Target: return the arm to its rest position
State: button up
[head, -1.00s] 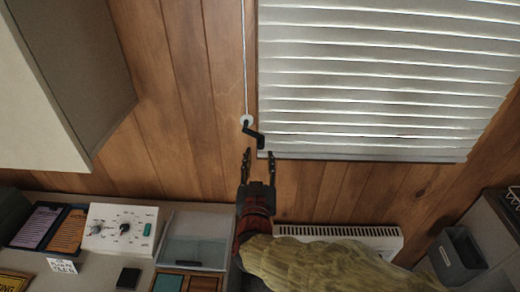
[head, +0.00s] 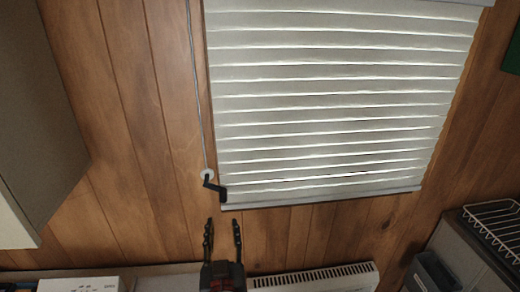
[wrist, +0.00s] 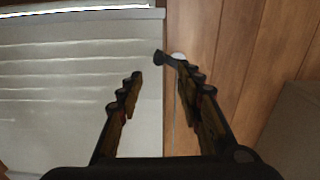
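My gripper (head: 222,226) is at the bottom centre of the head view, below the window blind's lower edge, with its two fingers pointing up and spread apart. It is open and empty. In the wrist view my gripper (wrist: 163,85) shows both fingers apart with nothing between them. A black crank handle (head: 215,187) on a white round mount hangs just above the fingertips in the head view, apart from them. The crank (wrist: 166,59) also shows ahead of the fingers in the wrist view. Most of my arm is out of the head view.
A white slatted blind (head: 330,110) covers the window. A grey wall cabinet (head: 60,110) juts out at the left. A heater (head: 315,279) sits low on the wood wall. A wire rack (head: 492,222) and a dark bin (head: 432,272) are at the lower right.

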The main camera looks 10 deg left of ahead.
jog(key=s+a+f+n+g+y, duration=0.25)
jog(key=s+a+f+g, duration=0.35)
jog(key=f, duration=0.4)
jog(key=s+d+f+n+g, duration=0.1)
jog(key=s+d+f+g, duration=0.25)
jog(key=s+g, duration=0.35)
jog(key=s+d+r+m+h, duration=0.1)
jog(key=d+r, duration=0.3)
jog(key=d, duration=0.8)
jog(key=s+d+r+m+h, duration=0.2)
jog(key=d+r+m+h, duration=0.1)
jog(key=d, duration=0.9)
jog(key=s+d+r+m+t+h, duration=0.1)
jog(key=d+r, duration=0.4)
jog(key=d, duration=0.7)
jog(key=shift+s+d+r+m+h, duration=0.35)
jog(key=shift+s+r+m+h, duration=0.1)
jog(key=shift+m+h, duration=0.45)
jog(key=shift+a, duration=0.15)
jog(key=shift+c, duration=0.8)
